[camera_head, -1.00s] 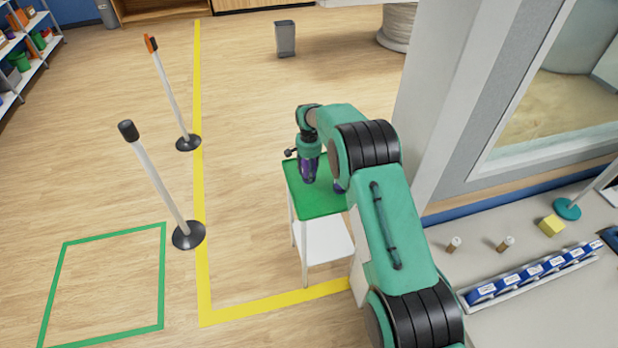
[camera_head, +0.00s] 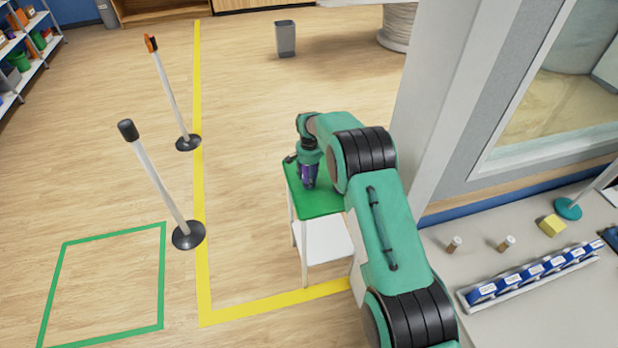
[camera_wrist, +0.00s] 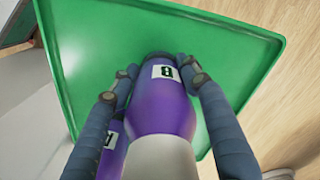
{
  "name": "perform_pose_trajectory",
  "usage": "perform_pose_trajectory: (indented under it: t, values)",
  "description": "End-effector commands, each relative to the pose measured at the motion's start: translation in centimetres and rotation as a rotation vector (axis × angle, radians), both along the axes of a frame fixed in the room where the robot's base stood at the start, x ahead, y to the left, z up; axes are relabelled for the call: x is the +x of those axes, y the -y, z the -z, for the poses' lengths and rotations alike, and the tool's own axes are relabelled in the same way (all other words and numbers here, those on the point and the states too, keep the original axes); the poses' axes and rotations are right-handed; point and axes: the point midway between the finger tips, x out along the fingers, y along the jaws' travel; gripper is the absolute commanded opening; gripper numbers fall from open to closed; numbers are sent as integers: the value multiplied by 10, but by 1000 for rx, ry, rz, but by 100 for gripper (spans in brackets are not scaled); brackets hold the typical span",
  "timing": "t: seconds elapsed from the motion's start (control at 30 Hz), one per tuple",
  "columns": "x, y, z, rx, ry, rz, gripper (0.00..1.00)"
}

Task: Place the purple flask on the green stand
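The purple flask (camera_wrist: 160,105), with a white label marked B and a grey-white upper part, is between the two fingers of my gripper (camera_wrist: 160,78) in the wrist view. The fingers press on both its sides. The flask also shows below my gripper in the head view (camera_head: 308,174), roughly upright over the green stand (camera_head: 318,204). Its base is at or just above the green top; I cannot tell if it touches. The stand's rimmed top (camera_wrist: 225,35) fills much of the wrist view. A second purple labelled object (camera_wrist: 113,150) is partly hidden behind the left finger.
Two posts (camera_head: 160,185) (camera_head: 172,95) stand left of the stand along a yellow floor line. A grey bin (camera_head: 285,38) stands farther back. A counter at right holds small vials (camera_head: 454,244), a yellow block (camera_head: 551,225) and a blue-labelled rack (camera_head: 530,272).

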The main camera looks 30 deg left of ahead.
Motion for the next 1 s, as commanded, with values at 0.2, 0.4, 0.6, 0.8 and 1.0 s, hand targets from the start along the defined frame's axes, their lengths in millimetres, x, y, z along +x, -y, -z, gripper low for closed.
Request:
perform_pose_trajectory:
  t: [0.2,0.4,0.6,0.8,1.0]
  values:
    - [0,0,0,0,0,0,63]
    - [0,0,-1,0,0,0,63]
    - [0,0,-9,0,1,0,63]
    - [1,-1,-29,1,2,0,63]
    - [0,-1,-60,1,2,0,63]
